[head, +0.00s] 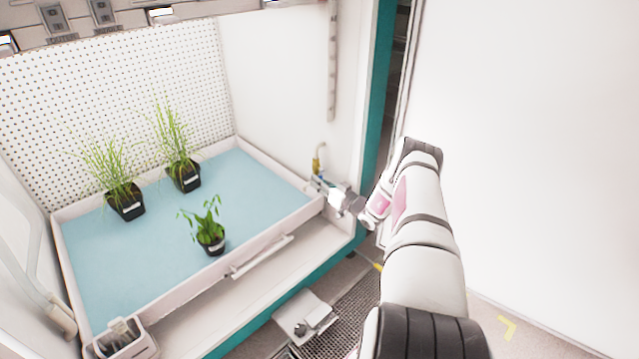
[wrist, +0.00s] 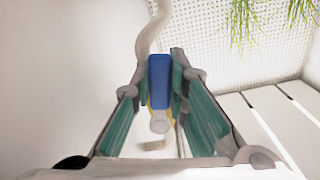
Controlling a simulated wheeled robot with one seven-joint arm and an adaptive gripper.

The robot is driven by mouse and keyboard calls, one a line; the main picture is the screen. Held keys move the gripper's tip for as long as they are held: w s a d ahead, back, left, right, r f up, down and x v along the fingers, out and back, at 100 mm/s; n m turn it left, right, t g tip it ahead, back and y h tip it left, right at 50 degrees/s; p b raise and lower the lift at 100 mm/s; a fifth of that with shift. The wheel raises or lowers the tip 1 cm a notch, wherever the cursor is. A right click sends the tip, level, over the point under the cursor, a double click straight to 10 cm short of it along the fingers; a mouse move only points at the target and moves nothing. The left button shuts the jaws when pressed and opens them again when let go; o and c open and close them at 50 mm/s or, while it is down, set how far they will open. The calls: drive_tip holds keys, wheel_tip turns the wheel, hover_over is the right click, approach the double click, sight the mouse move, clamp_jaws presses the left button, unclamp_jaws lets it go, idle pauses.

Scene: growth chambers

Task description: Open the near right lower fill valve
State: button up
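The valve's blue handle (wrist: 159,80) shows in the wrist view, upright, with a yellow part (wrist: 170,117) partly hidden behind its lower end. My gripper (wrist: 160,68) is around the handle, one teal finger on each side. The fingers are apart; a thin gap seems to show at the left, and the right finger is very close to or touching the handle. In the head view my gripper (head: 327,188) is at the near right corner of the blue tray, beside a small yellow fitting (head: 318,160). The blue handle cannot be made out there.
The white-rimmed tray (head: 290,238) has a blue bed holding three potted plants, including a small leafy one (head: 211,240). The chamber's teal edge post (head: 377,90) stands right beside my arm. A large white panel (head: 530,150) fills the right side. A grey box (head: 305,317) is below the tray.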

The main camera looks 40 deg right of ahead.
drive_tip(key=o, duration=0.5)
drive_tip(key=shift+c, duration=0.2)
drive_tip(key=shift+s, duration=0.1)
drive_tip(key=s, duration=1.2)
drive_tip(key=shift+d, duration=0.2)
